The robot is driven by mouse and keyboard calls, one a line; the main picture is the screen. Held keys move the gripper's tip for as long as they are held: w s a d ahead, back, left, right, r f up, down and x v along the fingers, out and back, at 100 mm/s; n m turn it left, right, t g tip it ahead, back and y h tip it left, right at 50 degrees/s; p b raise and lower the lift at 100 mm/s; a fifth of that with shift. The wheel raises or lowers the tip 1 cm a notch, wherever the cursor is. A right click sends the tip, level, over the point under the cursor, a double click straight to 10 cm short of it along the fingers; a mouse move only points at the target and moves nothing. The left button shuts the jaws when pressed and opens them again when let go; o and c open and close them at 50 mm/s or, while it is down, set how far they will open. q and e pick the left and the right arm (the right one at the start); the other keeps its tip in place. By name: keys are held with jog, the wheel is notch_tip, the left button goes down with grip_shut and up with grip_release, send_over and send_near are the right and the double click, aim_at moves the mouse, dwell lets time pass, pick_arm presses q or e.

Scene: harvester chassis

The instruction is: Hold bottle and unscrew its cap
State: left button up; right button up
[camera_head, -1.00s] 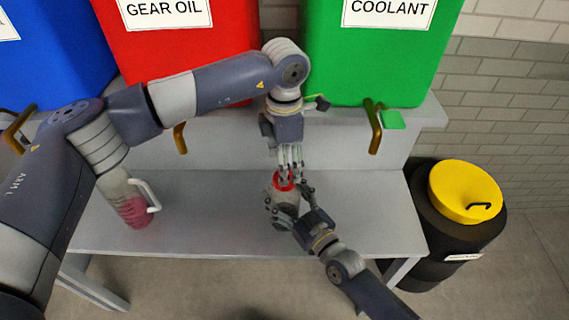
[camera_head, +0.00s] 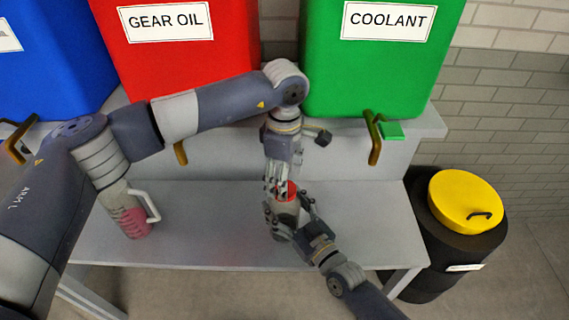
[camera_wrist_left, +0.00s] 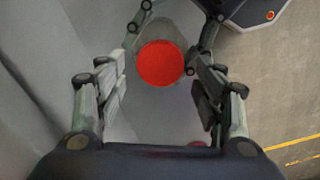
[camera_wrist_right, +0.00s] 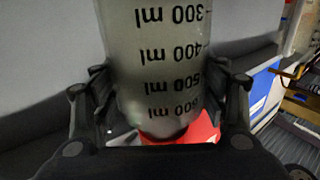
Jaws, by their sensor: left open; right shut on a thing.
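The bottle (camera_head: 288,208) is grey and translucent with a red cap (camera_head: 290,190), above the grey bench. My right gripper (camera_head: 287,212) is shut around the bottle's body. In the right wrist view the bottle (camera_wrist_right: 160,60) shows upside-down ml marks, with red (camera_wrist_right: 185,133) at the lower edge. My left gripper (camera_head: 278,186) is open, just above and beside the cap. In the left wrist view the round top of the cap (camera_wrist_left: 160,63) lies between the open fingers, with gaps on both sides. The left fingers partly hide the cap in the head view.
A clear jug (camera_head: 128,212) with pink liquid stands on the bench (camera_head: 190,235) at left. Blue (camera_head: 60,65), red (camera_head: 235,50) and green (camera_head: 375,75) containers stand behind, with brass taps in front. A black barrel (camera_head: 455,240) with a yellow lid stands right of the bench.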

pick_arm(q)
jog(key=shift+f, duration=1.55)
jog(key=shift+c, duration=0.4)
jog(key=c, duration=1.1)
jog(key=shift+o, duration=0.2)
jog(key=n, duration=0.6)
jog(key=shift+r, duration=0.15)
jog(key=shift+r, duration=1)
